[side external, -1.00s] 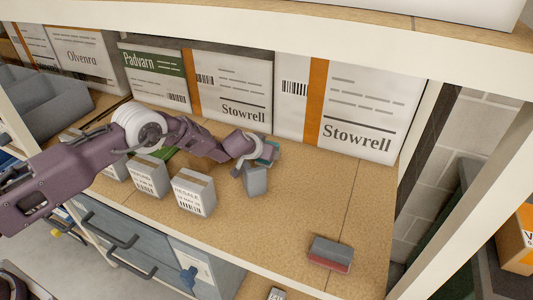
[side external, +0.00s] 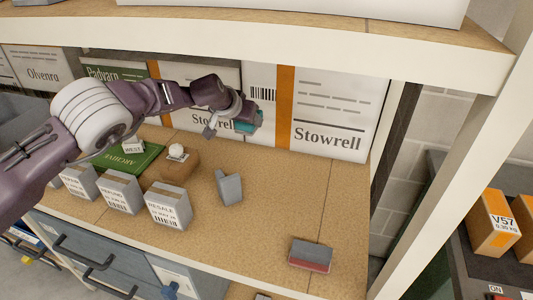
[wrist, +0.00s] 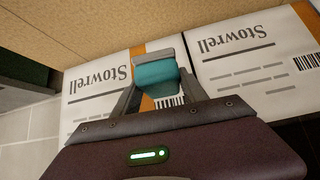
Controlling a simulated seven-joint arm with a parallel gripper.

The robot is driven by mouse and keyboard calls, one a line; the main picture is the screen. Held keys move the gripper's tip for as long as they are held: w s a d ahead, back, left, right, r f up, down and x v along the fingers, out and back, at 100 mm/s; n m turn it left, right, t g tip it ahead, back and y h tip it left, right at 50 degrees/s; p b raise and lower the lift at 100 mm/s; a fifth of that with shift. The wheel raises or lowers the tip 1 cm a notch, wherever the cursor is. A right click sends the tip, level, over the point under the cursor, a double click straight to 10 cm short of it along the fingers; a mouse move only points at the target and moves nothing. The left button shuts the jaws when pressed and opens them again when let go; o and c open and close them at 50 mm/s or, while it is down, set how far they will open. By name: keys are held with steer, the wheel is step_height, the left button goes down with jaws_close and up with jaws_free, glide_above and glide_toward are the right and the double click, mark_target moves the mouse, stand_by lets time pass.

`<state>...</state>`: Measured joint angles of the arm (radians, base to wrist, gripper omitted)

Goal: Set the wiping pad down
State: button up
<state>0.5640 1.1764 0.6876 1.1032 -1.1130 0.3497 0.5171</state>
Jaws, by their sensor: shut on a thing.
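The wiping pad, a teal block with a grey face, is between the fingers of my gripper (side external: 234,123) in the side view. The wrist view shows the same wiping pad (wrist: 157,72) gripped between the two fingers of my gripper (wrist: 158,88). My gripper is shut on it and holds it above the shelf board (side external: 275,215), in front of the Stowrell boxes. The pad touches nothing below that I can see. Its far side is hidden.
A grey block (side external: 229,188) stands on the board below my gripper. A grey and red block (side external: 311,254) lies front right. Small labelled boxes (side external: 169,206), a brown box (side external: 171,171) and a green binder (side external: 124,158) are left. The Stowrell box (side external: 335,115) stands behind; an upper shelf (side external: 300,45) overhangs.

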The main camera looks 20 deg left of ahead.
steer(key=s+d+f+m+h, duration=0.1)
steer(key=d+f+m+h, duration=0.15)
steer(key=d, duration=0.45)
steer(key=s+d+f+m+h, duration=0.1)
steer(key=d+f, duration=0.3)
steer(key=d, duration=0.3)
steer(key=shift+g, duration=0.3)
step_height(320, 180, down, 10)
steer(key=shift+a+r, duration=0.1)
steer(key=shift+r, duration=0.15)
steer(key=shift+w+a+f+y, duration=0.1)
steer(key=shift+a+y, duration=0.05)
steer(key=shift+y, duration=0.1)
steer(key=o, duration=1.5)
